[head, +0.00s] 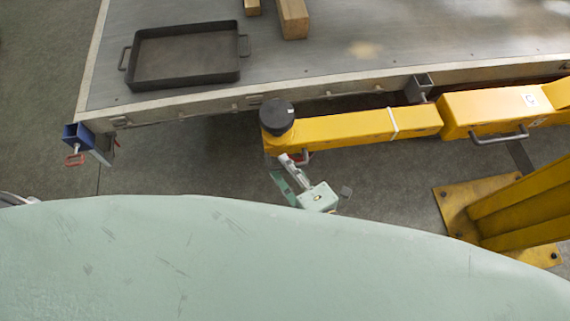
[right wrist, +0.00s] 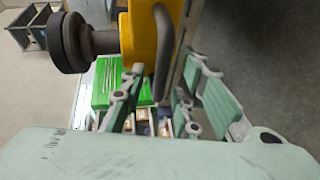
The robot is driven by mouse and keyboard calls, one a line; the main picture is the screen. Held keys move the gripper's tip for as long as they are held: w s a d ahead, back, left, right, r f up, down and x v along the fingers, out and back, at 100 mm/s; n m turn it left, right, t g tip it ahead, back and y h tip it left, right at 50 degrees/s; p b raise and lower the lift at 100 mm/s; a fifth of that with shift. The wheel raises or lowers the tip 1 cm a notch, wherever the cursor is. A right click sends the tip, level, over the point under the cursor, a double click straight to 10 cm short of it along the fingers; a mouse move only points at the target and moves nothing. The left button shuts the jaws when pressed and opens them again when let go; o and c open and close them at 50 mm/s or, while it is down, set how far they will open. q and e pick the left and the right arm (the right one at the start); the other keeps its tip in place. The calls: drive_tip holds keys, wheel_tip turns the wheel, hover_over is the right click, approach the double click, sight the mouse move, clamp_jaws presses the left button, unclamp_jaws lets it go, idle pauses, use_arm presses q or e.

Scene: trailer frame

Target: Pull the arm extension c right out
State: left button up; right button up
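The yellow arm extension (head: 350,127) runs level along the trailer's near edge and enters a wider yellow sleeve (head: 480,112) at right. A black round pad (head: 277,116) tops its left end; the pad also shows in the right wrist view (right wrist: 68,42). A grey handle (right wrist: 162,55) hangs from the yellow end. My right gripper (head: 287,166) is just below this end. In the right wrist view my right gripper (right wrist: 167,70) has its fingers apart, with the handle between them; contact is unclear. A small grey piece at the head view's left edge may be my left gripper.
The trailer deck (head: 360,55) holds a black tray (head: 186,56) and wooden blocks (head: 292,18). A blue bracket (head: 77,135) sits at its left corner. A yellow post on a base plate (head: 457,205) stands at right.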

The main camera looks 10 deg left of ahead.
use_arm(q)
drive_tip(key=shift+w+d, duration=0.1)
use_arm(e)
drive_tip(key=v, duration=1.1)
drive_tip(key=s+d+f+m+g+h, duration=0.1)
drive_tip(key=d+f+m+h, duration=0.4)
drive_tip(key=f, duration=0.7)
drive_tip(key=s+d+f+m+g+h, duration=0.1)
drive_tip(key=d+f+m+g+h, duration=0.1)
drive_tip(key=d+f+m, duration=0.75)
drive_tip(key=s+d+f+m+g+h, duration=0.1)
drive_tip(key=s+d+f+m+g, duration=0.2)
drive_tip(key=s+f, duration=0.6)
drive_tip(key=s+d+f+m+g+h, duration=0.2)
drive_tip(key=s+d+f+m+g, duration=0.2)
drive_tip(key=s+f, duration=0.6)
drive_tip(key=shift+s+m+g+h, duration=0.35)
drive_tip(key=shift+s+m, duration=0.2)
drive_tip(key=shift+m, duration=0.2)
use_arm(q)
drive_tip(key=shift+o, duration=0.3)
use_arm(e)
drive_tip(key=shift+d+f, duration=0.1)
drive_tip(key=shift+d, duration=0.05)
